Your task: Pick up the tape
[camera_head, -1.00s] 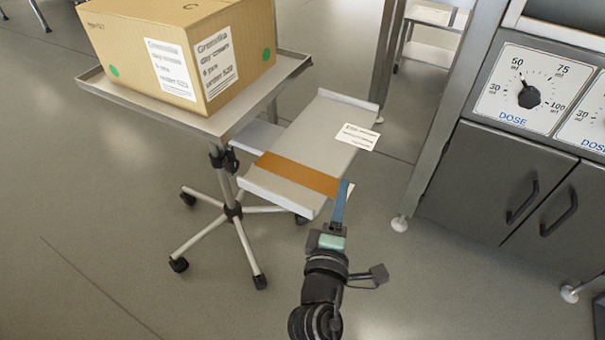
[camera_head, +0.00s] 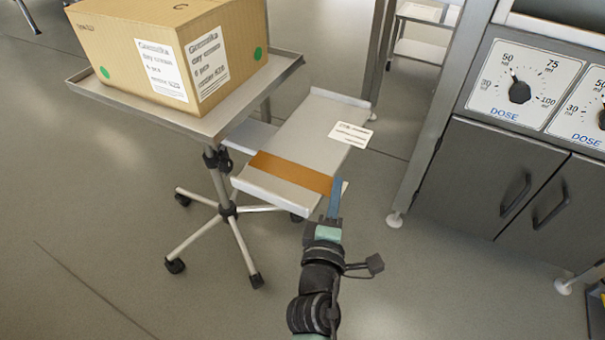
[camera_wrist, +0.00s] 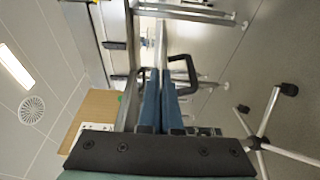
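The tape (camera_head: 290,171) is a flat orange-brown strip lying across the light grey tray (camera_head: 303,130). My gripper (camera_head: 335,192) is at the tape's right end, by the tray's right edge. Its blue fingers overlap that end in the head view, and whether they touch it cannot be told. In the wrist view my gripper (camera_wrist: 162,80) shows two blue fingers side by side with only a thin gap. No orange shows between them there, so a hold on the tape cannot be confirmed.
A cardboard box (camera_head: 130,45) stands on a wheeled metal stand (camera_head: 280,72) at the left of the tray. A white label (camera_head: 351,134) is at the tray's right side. Dark cabinets (camera_head: 475,175) with dose dials stand at the right. Open floor lies in front.

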